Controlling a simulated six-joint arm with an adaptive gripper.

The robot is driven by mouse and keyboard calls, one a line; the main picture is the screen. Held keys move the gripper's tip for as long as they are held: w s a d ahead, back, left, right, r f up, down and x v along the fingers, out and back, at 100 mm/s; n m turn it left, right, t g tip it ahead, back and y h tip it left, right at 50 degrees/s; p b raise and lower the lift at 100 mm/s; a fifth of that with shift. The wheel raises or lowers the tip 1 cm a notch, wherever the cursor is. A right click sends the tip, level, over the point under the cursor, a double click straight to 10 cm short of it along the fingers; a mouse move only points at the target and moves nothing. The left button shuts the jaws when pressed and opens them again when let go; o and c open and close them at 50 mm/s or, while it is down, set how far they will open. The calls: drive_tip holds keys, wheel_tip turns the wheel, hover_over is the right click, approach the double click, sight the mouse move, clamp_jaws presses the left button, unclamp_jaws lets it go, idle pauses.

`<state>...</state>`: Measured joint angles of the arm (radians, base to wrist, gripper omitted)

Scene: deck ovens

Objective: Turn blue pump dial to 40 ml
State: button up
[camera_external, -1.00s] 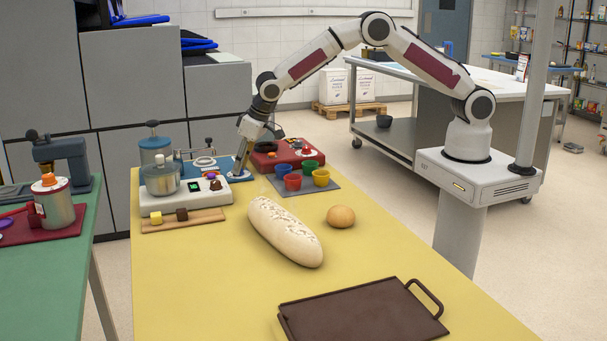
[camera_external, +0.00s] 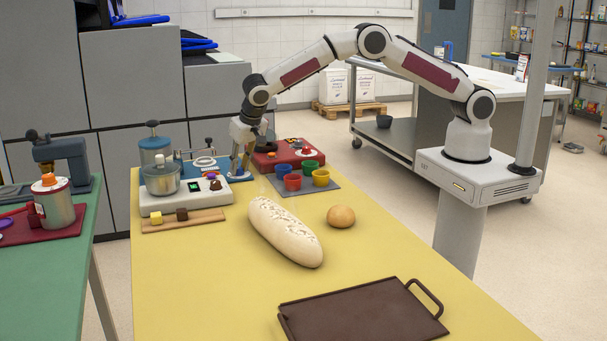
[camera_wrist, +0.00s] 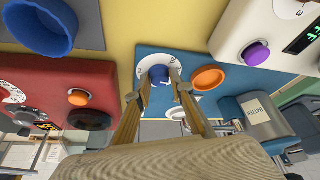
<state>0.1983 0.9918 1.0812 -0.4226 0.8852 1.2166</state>
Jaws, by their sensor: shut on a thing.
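The blue pump (camera_external: 237,176) stands at the back of the yellow table, mostly behind the white device in the external view. In the wrist view its blue base plate (camera_wrist: 150,55) carries a blue dial (camera_wrist: 159,74) on a white scale disc (camera_wrist: 145,70). My gripper (camera_wrist: 160,78) has its two fingers on either side of the dial and is shut on it. The dial has a white mark, but the scale's numbers are too small to read. In the external view my gripper (camera_external: 240,172) points down at the pump; the dial is hidden there.
An orange button (camera_wrist: 209,78) sits beside the dial. A white device (camera_external: 185,198) stands in front and a red device (camera_external: 285,155) to the right. Coloured cups stand on a grey mat (camera_external: 330,187). A loaf (camera_external: 285,230), a bun (camera_external: 341,216) and a brown tray (camera_external: 360,315) are nearer.

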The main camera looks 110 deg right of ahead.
sight(241, 170)
drive_tip(key=shift+f+m, duration=0.2)
drive_tip(key=shift+m, duration=0.3)
drive_tip(key=o, duration=1.1)
drive_tip(key=shift+a+r, duration=0.1)
drive_tip(key=shift+r, duration=0.15)
drive_tip(key=shift+a+r, duration=0.15)
drive_tip(key=shift+r, duration=0.25)
drive_tip(key=shift+s+a+r, duration=0.35)
drive_tip(key=shift+a+r, duration=0.5)
drive_tip(key=s+a, duration=0.1)
drive_tip(key=a, duration=0.2)
drive_tip(key=s+a, duration=0.1)
drive_tip(key=a, duration=0.3)
drive_tip(key=s+a, duration=0.1)
drive_tip(key=a, duration=0.2)
drive_tip(key=shift+s+a, duration=0.15)
drive_tip(key=shift+a, duration=0.05)
